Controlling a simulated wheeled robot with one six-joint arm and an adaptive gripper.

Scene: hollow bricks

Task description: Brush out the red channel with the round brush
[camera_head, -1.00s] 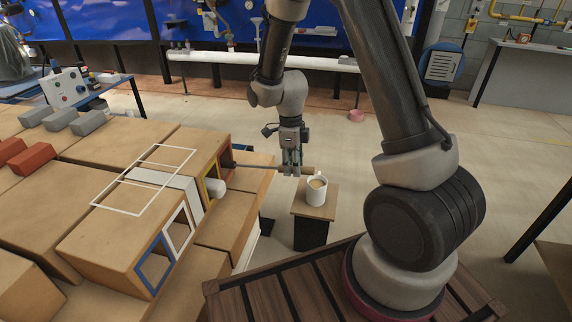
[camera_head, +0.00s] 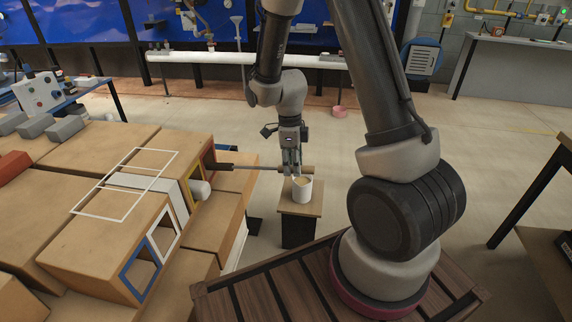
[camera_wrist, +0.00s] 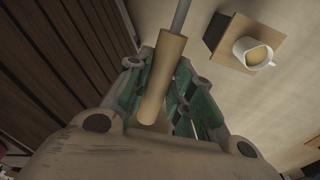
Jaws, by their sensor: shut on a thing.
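My gripper (camera_head: 291,166) is shut on the wooden handle of the round brush; the handle (camera_wrist: 163,80) shows between the green-padded fingers in the wrist view. The brush's thin grey rod (camera_head: 256,168) runs left, roughly level, to a dark bristle head (camera_head: 221,167). The head lies at the mouth of the red channel (camera_head: 207,155), a red-framed opening in the brick's end face. Part of the head shows outside; how far its tip reaches inside is hidden.
Blue-framed (camera_head: 128,286) and white-framed (camera_head: 157,253) openings lie nearer. A white cylinder (camera_head: 201,190) sticks out at the yellow frame (camera_head: 188,197). A white mug (camera_head: 302,191) stands on a small stand (camera_head: 300,210) just below my gripper. Open floor lies right.

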